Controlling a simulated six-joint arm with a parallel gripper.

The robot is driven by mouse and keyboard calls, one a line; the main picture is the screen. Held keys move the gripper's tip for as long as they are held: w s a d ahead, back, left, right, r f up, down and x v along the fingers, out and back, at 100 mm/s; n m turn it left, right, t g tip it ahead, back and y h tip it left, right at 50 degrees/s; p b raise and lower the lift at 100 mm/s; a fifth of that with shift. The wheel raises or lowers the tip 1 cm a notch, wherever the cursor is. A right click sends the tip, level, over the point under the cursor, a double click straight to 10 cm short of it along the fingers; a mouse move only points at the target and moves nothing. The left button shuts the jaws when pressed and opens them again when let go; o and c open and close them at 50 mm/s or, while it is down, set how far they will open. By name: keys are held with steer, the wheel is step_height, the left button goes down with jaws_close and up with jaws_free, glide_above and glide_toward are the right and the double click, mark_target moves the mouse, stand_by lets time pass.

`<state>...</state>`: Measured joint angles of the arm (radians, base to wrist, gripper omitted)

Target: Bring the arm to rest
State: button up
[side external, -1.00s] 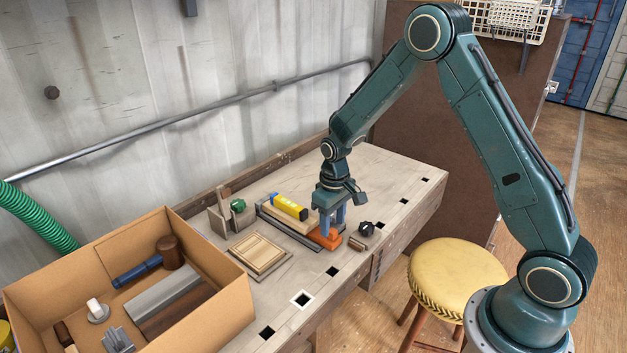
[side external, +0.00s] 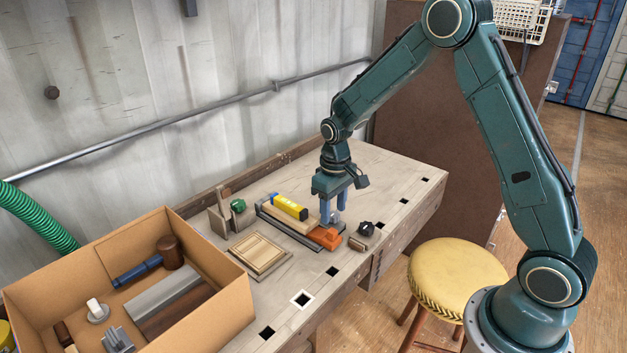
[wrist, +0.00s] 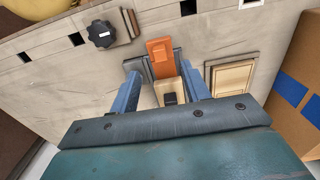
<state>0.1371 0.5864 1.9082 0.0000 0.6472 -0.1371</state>
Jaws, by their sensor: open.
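My gripper (side external: 333,213) points down over the workbench (side external: 395,172), its two blue fingers apart. In the side view the fingertips are just above an orange block (side external: 325,239). In the wrist view my gripper (wrist: 166,88) is open, with the orange block (wrist: 161,58) seen between and beyond the fingers. A pale wooden piece with a black part (wrist: 169,98) also shows between them. Nothing is visibly gripped.
A yellow item (side external: 289,206), a wooden panel (side external: 258,253) and a black knob (side external: 366,229) lie near the gripper. A cardboard box (side external: 215,319) with tools stands at left. A yellow stool (side external: 455,278) stands in front. The bench's far right is mostly clear.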

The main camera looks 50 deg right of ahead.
steer(key=shift+r, duration=0.25)
steer(key=s+a+r+t, duration=0.1)
steer(key=s+a+r, duration=0.1)
steer(key=s+r, duration=0.45)
steer(key=s+a+r+t, duration=0.2)
steer(key=s+r, duration=0.1)
steer(key=r, duration=0.7)
steer(key=s+a+r+t, duration=0.1)
steer(key=s+r, duration=0.1)
steer(key=s, duration=0.6)
steer(key=s+a+r+t, duration=0.1)
steer(key=s+r, duration=0.2)
steer(key=s, duration=0.5)
steer(key=shift+r+t, duration=0.3)
steer(key=shift+r, duration=0.05)
steer(key=shift+o, duration=0.5)
